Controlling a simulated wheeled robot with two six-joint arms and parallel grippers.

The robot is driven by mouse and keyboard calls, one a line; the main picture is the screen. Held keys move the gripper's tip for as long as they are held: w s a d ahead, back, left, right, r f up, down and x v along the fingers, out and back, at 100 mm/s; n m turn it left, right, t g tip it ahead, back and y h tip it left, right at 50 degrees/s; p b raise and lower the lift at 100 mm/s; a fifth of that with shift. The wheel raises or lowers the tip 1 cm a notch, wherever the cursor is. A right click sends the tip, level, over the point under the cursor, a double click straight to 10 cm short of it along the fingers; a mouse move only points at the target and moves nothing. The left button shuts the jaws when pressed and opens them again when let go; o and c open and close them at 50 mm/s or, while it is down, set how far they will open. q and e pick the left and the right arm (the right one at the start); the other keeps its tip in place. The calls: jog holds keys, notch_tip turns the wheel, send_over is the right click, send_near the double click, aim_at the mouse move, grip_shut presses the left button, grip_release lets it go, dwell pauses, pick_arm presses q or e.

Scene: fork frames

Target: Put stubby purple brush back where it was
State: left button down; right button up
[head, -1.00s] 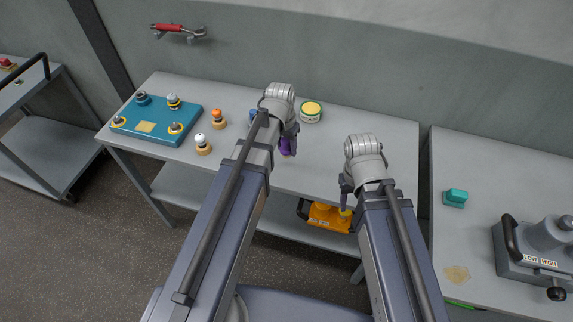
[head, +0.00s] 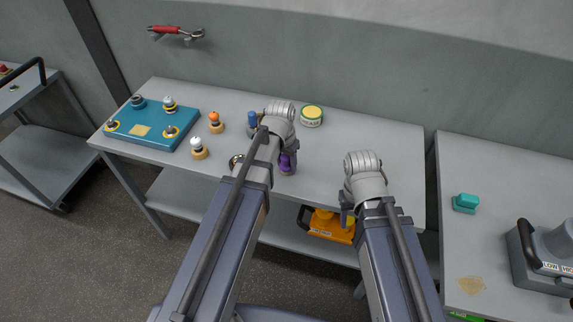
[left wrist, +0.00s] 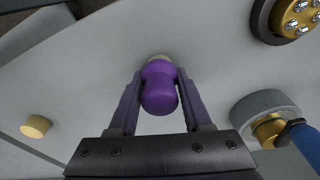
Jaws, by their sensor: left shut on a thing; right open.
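The stubby purple brush (head: 287,163) is in my left gripper (head: 289,157), over the front part of the middle table (head: 350,130). In the left wrist view the rounded purple handle (left wrist: 160,88) sits between the two fingers of my left gripper (left wrist: 158,82), its pale end pointing away from the camera. I cannot tell whether that end touches the table. My right gripper (head: 347,207) is open, low by the table's front edge, with nothing seen in it.
A teal board (head: 150,125) with several knob-like pieces lies at left. An orange-topped piece (head: 215,122), a white-topped piece (head: 198,148) and a blue-handled piece (head: 252,119) stand nearby. A yellow-green tin (head: 311,116) stands behind. A yellow-orange case (head: 328,225) is on the lower shelf.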

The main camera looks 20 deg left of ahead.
aim_at(284, 158)
pick_arm(q)
jog(key=shift+f, duration=0.1)
jog(key=shift+f, duration=0.15)
jog(key=shift+c, duration=1.7)
grip_release()
jog(key=shift+r, duration=0.2)
jog(key=r+p, duration=0.4)
jog(key=s+r+p, duration=0.1)
jog(key=r+p, duration=0.7)
jog(key=shift+s+a+r, duration=0.1)
jog(key=shift+s+a, duration=0.1)
jog(key=shift+a, duration=0.05)
jog(key=s+d+g+y, duration=0.1)
jog(key=s+d, duration=1)
jog(key=s, duration=0.2)
jog(key=shift+g+y, duration=0.4)
jog(key=shift+s, duration=0.1)
jog(key=shift+f+b, duration=0.5)
jog(key=shift+f, duration=0.05)
